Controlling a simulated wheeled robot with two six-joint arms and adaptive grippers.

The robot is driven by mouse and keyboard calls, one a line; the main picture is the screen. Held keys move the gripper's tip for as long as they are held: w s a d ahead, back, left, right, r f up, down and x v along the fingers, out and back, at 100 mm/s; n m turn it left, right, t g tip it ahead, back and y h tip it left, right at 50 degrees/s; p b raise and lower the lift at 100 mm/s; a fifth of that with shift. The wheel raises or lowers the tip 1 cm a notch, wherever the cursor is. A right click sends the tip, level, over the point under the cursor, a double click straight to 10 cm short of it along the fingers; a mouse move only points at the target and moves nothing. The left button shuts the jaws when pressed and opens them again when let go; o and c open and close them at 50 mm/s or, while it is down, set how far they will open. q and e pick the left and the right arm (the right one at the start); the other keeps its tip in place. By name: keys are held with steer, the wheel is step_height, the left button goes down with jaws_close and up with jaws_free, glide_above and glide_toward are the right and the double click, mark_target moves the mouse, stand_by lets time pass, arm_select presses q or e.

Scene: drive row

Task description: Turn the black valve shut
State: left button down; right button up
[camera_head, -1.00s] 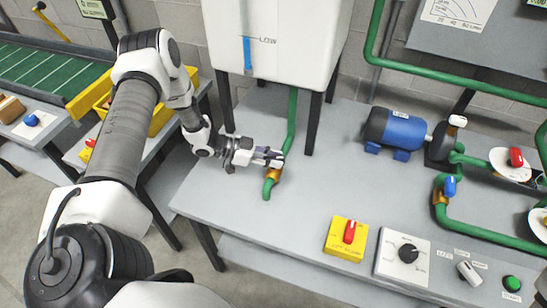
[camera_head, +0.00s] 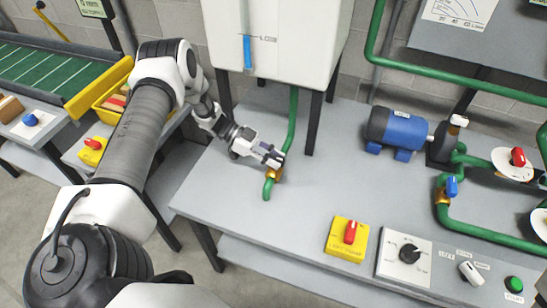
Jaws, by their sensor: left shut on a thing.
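My left gripper (camera_head: 274,158) is at the valve on the green pipe below the white tank. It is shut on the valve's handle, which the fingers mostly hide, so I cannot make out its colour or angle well. The brass valve body (camera_head: 275,174) shows just below the fingertips, with the green pipe (camera_head: 292,118) rising behind it and a short green end below. My right gripper is not in view.
The white tank (camera_head: 275,45) stands on dark legs close behind the gripper. A blue motor (camera_head: 396,130), a yellow box with a red switch (camera_head: 349,234) and a panel with a black dial (camera_head: 409,254) are to the right. The grey bench (camera_head: 320,185) between is clear.

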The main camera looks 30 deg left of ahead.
arm_select(q)
steer(key=shift+f, duration=0.1)
steer(key=c, duration=0.9)
jaws_free()
steer(key=shift+d, duration=0.1)
steer(key=v, duration=1.2)
steer(key=shift+w, duration=0.1)
